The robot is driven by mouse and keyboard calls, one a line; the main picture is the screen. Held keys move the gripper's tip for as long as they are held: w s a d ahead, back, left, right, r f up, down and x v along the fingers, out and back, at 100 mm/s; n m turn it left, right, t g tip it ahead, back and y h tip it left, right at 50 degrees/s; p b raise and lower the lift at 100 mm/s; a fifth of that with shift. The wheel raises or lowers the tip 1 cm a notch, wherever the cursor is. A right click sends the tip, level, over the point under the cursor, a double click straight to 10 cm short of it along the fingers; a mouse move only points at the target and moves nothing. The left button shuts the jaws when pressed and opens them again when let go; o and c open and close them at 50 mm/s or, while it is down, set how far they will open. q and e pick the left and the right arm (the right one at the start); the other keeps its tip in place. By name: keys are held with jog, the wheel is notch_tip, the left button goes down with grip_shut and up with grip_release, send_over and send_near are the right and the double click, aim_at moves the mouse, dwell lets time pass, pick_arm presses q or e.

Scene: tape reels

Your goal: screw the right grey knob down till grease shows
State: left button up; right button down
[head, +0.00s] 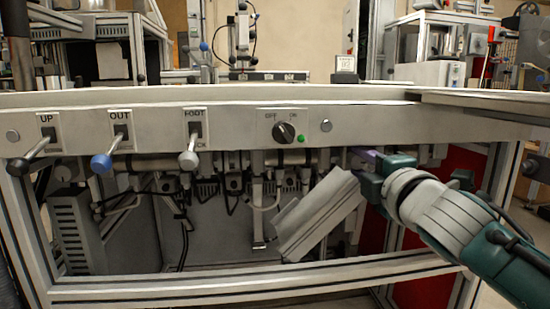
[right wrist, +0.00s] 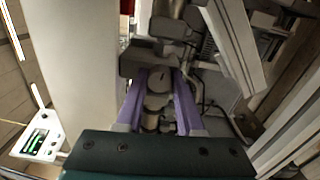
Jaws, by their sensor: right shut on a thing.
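My right gripper (head: 360,155) reaches in from the right, just under the front edge of the machine's bench. In the right wrist view its two purple fingers (right wrist: 160,77) are shut on a small grey knob (right wrist: 159,84), one finger on each side. A stack of round grey-beige parts shows between the fingers next to the knob. In the head view the knob is not clearly visible. No grease can be made out in either view. My left gripper is not in view.
The bench's front panel (head: 360,122) carries levers marked UP (head: 40,147), OUT (head: 110,152) and FOOT (head: 191,145), and an OFF/ON switch (head: 284,132). A slanted grey duct (head: 318,215) stands close left of my right gripper. Hoses and valves crowd the space under the bench.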

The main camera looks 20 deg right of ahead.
jog(key=m+p, duration=0.1)
jog(key=m, duration=0.3)
jog(key=shift+m, duration=0.4)
jog(key=m+p, duration=0.1)
jog(key=m, duration=0.2)
jog(key=shift+m, duration=0.3)
jog(key=m+p, duration=0.1)
jog(key=m, duration=0.3)
jog(key=shift+p, duration=0.3)
jog(key=shift+m+p, duration=0.55)
jog(key=shift+m, duration=1.55)
jog(key=c, duration=0.5)
grip_release()
